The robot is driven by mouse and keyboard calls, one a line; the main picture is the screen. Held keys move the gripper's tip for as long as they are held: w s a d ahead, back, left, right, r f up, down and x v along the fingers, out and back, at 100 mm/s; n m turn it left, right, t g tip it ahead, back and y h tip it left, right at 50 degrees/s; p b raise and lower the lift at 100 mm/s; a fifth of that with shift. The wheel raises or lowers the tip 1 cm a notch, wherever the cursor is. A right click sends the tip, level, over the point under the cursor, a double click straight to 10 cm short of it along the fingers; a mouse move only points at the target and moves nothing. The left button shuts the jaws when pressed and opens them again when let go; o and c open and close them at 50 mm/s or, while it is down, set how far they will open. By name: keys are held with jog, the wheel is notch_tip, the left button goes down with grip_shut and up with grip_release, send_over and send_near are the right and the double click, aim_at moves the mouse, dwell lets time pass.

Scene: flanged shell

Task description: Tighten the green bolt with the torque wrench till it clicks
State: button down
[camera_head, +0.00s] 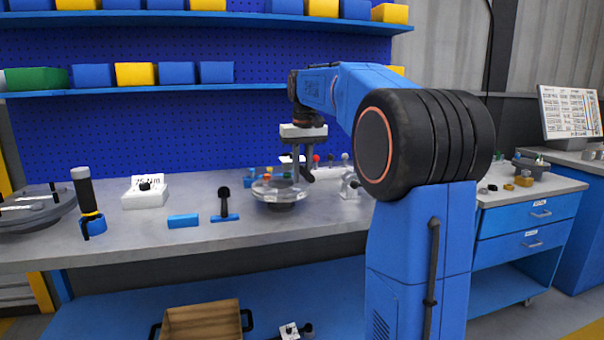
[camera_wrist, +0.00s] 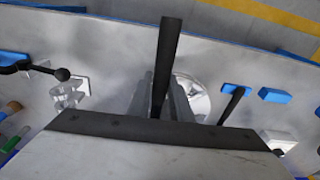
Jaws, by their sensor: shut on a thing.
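My gripper (camera_head: 303,172) is over the bench at the flanged shell (camera_head: 281,196), a pale round flange on a dark foot. It is shut on a long dark bar, seemingly the torque wrench (camera_wrist: 168,45), which stands out between the grey fingers in the wrist view. In the head view its dark end (camera_head: 308,176) shows just below the fingers. The shell is partly hidden behind my fingers in the wrist view (camera_wrist: 200,103). Small coloured spots show on the flange top; I cannot tell which is the green bolt or whether the wrench touches it.
A black-handled tool (camera_head: 83,187) stands upright in a blue holder at left. A white block with a number label (camera_head: 145,196), a blue block (camera_head: 183,220) and a black tool on a blue base (camera_head: 223,203) stand left of the shell. A grey clamp-like piece (camera_head: 350,185) is close at right.

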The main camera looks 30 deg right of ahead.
jog(key=shift+f, duration=1.3)
dwell(0.4)
jog(key=shift+a, duration=0.1)
jog(key=w+a+m, duration=0.4)
jog(key=a+m, duration=0.1)
jog(key=a, duration=0.2)
jog(key=shift+a+f+g, duration=0.15)
jog(key=shift+g, duration=0.15)
dwell(1.5)
jog(key=shift+s, duration=0.1)
jog(key=shift+s+d, duration=0.4)
jog(key=shift+d, duration=0.15)
jog(key=shift+s+d+n, duration=0.1)
jog(key=shift+d+n, duration=0.05)
jog(key=shift+n, duration=0.15)
dwell(0.3)
